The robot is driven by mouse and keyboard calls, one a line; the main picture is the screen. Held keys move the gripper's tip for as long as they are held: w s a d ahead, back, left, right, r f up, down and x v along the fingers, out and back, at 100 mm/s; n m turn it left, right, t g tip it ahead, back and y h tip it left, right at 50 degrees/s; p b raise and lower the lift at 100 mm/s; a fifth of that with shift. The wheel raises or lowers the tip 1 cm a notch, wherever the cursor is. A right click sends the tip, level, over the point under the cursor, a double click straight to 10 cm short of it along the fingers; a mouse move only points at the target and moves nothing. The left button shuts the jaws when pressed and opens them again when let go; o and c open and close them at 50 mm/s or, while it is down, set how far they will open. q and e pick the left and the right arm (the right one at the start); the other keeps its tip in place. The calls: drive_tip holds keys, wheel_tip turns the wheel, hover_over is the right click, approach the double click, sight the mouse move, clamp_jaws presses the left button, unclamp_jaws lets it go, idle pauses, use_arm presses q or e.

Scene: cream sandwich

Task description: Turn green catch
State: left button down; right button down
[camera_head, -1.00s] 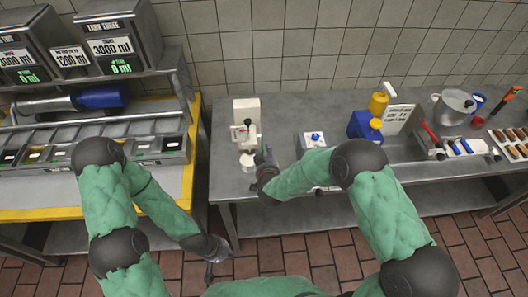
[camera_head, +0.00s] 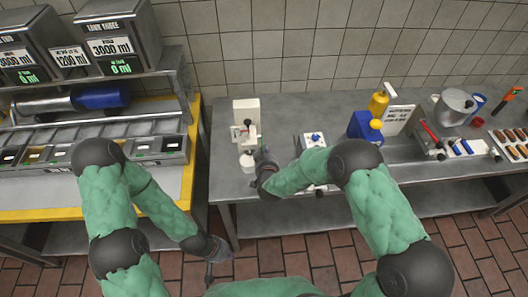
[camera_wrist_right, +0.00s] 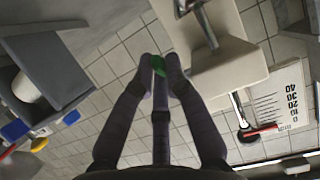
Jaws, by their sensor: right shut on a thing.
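The green catch (camera_wrist_right: 158,65) shows in the right wrist view as a small green piece between the fingertips of my right gripper (camera_wrist_right: 160,62). That gripper is shut on it, beside a cream-white device (camera_wrist_right: 228,65). In the head view this white device (camera_head: 246,112) stands on the metal counter, and my right gripper (camera_head: 258,157) is just right of its lower part. The catch is hidden there. My left gripper (camera_head: 217,262) hangs low in front of the gap between the tables; its fingers are too small to judge.
A white container (camera_head: 247,161) stands below the device, close to my right gripper. A yellow-edged table (camera_head: 190,180) is at left.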

drive_tip(key=shift+f+b, duration=0.25)
drive_tip(key=shift+b, duration=0.3)
drive_tip(key=shift+w+f+t+b, duration=0.45)
drive_tip(key=shift+t+b, duration=0.7)
drive_tip(key=shift+b, duration=2.2)
drive_tip(key=shift+w+f+t+b, duration=0.4)
drive_tip(key=shift+t+b, duration=0.8)
drive_tip(key=shift+b, duration=2.2)
drive_tip(key=shift+w+f+t+b, duration=0.4)
drive_tip(key=shift+t+b, duration=0.75)
drive_tip(key=shift+b, duration=2.2)
drive_tip(key=c, duration=1.3)
unclamp_jaws()
